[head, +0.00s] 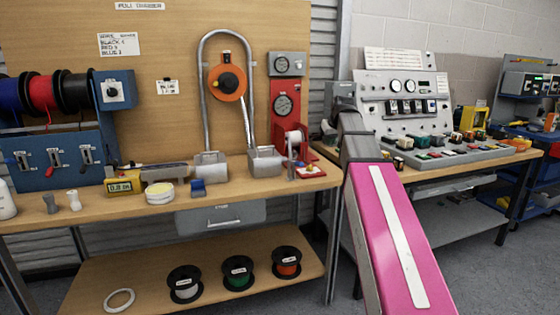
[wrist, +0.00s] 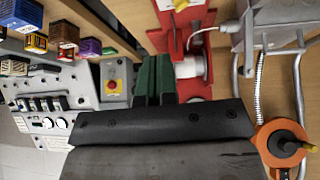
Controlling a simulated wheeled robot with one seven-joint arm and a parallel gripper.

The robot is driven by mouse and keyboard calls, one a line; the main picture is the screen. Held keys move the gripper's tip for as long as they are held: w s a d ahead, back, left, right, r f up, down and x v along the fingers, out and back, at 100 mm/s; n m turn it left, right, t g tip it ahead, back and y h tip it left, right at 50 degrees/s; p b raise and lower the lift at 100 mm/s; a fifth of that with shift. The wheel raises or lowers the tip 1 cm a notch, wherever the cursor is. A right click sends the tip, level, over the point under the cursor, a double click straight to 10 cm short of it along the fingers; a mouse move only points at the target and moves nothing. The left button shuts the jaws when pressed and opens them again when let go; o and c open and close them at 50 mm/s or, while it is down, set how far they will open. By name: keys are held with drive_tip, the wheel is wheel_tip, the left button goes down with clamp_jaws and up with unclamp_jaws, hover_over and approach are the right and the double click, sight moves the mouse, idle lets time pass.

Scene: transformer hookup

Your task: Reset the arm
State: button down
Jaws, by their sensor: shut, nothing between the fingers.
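My gripper (wrist: 153,78) shows in the wrist view as two dark green fingers side by side, shut and empty. They extend past the dark wrist housing, in front of a red stand with a white spool (wrist: 188,67). I cannot tell from this view whether they touch the stand. In the head view my pink arm link with a white stripe reaches up from the lower right, and I cannot make out the gripper there. The red-based spool stand (head: 305,168) is just left of the arm link, at the right end of the wooden bench.
The wooden bench (head: 240,193) holds a pulley frame with an orange wheel (head: 227,83), a yellow meter (head: 124,186) and a white roll (head: 160,193). A control panel (head: 405,105) with several coloured blocks stands on the right bench. Several spools sit on the lower shelf (head: 150,270).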

drive_tip(key=s+f+m+g, duration=0.1)
drive_tip(key=s+f, duration=0.3)
drive_tip(key=f, duration=0.5)
drive_tip(key=s+f+g, duration=0.1)
drive_tip(key=s+f, duration=0.2)
drive_tip(key=f, duration=0.5)
drive_tip(key=s+f+m+g, duration=0.1)
drive_tip(key=s+f, duration=0.3)
drive_tip(key=f, duration=0.5)
drive_tip(key=s+a+f+m+g+h, duration=0.1)
drive_tip(key=s+f+g, duration=0.2)
drive_tip(key=s+f, duration=1.2)
wheel_tip(320, 180, down, 3)
drive_tip(key=shift+s, duration=0.25)
drive_tip(key=shift+a, duration=0.1)
